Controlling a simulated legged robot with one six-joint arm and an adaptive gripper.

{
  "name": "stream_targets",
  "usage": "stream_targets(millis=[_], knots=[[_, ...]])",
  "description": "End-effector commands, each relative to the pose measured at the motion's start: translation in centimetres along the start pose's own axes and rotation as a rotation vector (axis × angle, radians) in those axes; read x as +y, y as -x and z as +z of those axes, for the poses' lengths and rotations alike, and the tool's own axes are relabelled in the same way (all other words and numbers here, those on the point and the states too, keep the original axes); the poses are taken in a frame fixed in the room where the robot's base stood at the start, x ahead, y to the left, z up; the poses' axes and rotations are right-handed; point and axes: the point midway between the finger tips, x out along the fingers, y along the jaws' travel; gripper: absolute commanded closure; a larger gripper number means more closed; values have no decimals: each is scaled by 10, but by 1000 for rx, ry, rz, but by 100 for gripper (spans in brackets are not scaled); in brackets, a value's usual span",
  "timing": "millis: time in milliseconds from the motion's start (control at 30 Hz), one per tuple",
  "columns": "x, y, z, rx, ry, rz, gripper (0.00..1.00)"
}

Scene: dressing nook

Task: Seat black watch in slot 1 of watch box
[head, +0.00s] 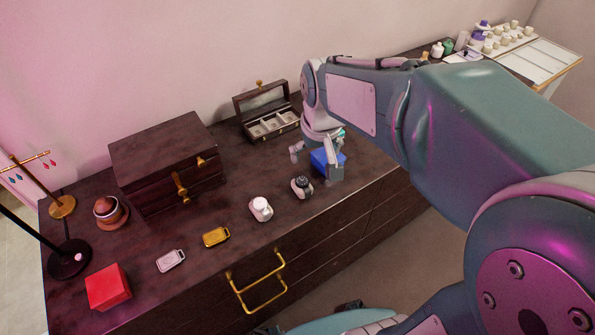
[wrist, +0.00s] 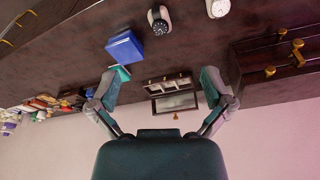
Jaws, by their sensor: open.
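The black watch (head: 302,187) stands on a small holder on the dark dresser top, in front of my gripper; it also shows at the top of the wrist view (wrist: 159,22). The watch box (head: 272,127) is open against the wall, with its windowed lid raised and a row of pale-lined slots facing up. It shows between my fingers in the wrist view (wrist: 170,87). No watch is visible in the slots, and no slot numbers can be read. My gripper (head: 315,161) is open and empty, above the dresser to the right of the box.
A dark wooden chest (head: 168,160) stands left of the watch box.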

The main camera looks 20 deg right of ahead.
Motion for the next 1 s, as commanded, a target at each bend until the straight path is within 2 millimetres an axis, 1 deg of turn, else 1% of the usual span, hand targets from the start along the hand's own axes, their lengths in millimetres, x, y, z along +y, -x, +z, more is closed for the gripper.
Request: stream_targets(millis=[33,167,300,533,600,700,833,1000], knots=[[0,-9,-7,-22,-1,0,0],[1,-30,-24,-66,-2,0,0],[2,-56,-40,-114,-2,0,0],[4,-98,-61,-185,-4,-1,0],[4,-106,-64,-198,-4,-1,0],[4,-113,-66,-206,-5,-1,0],[4,-124,-64,-211,-5,-1,0],[4,-152,-58,-212,-5,-1,0]])
